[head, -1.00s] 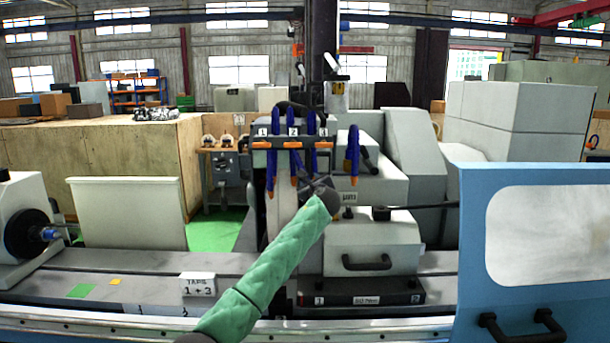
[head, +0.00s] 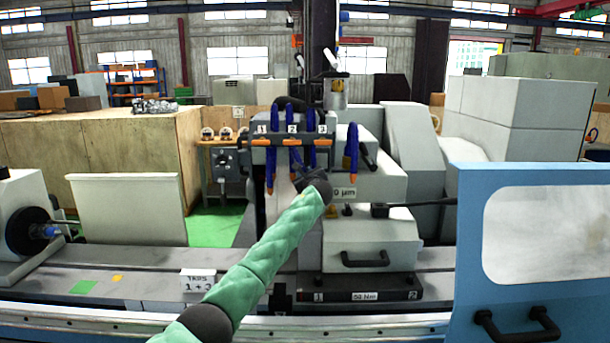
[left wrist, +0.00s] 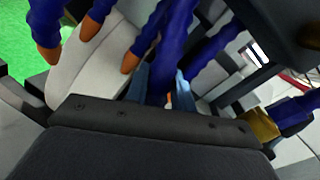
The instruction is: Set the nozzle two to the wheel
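Blue hose nozzles with orange tips hang from a bar with plates 1, 2 and 3. Nozzle one (head: 271,160) is at the left, nozzle two (head: 293,158) in the middle, nozzle three (head: 312,152) at the right. A pale rounded body (head: 280,203), perhaps the wheel, stands behind and below them; a pale curved face (left wrist: 88,75) shows in the left wrist view. My left gripper (head: 306,179) is at the lower ends of nozzles two and three. In the left wrist view its fingers (left wrist: 160,88) lie either side of a blue hose; its number and firm contact are unclear.
Another blue nozzle (head: 352,152) hangs to the right. A grey block with a black handle (head: 366,259) stands below. The blue door (head: 468,250) is at the right.

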